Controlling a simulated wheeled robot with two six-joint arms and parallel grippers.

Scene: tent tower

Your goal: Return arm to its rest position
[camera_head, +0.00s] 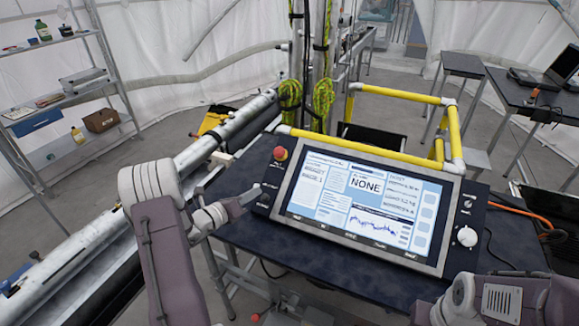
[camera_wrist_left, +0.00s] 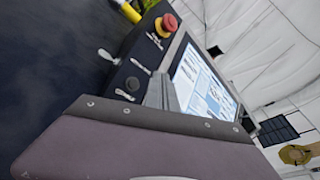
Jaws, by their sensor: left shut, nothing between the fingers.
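My left arm (camera_head: 158,225) comes in from the lower left and bends at a pale elbow. My left gripper (camera_head: 252,193) is shut and empty at the left edge of the control panel (camera_head: 259,205), close to its switches. I cannot tell whether it touches the panel. In the left wrist view the shut fingers (camera_wrist_left: 158,92) show in front of the panel's lit screen, with small toggle switches (camera_wrist_left: 130,75) beside them. My right arm (camera_head: 490,300) shows at the lower right; its fingertips are out of view.
A red button (camera_head: 280,153) sits on the panel's upper left corner. The panel rests on a dark table (camera_head: 238,238). A yellow rail frame (camera_head: 400,98) stands behind it, and a long metal tube (camera_head: 190,160) runs at the left. Shelves (camera_head: 65,100) stand far left.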

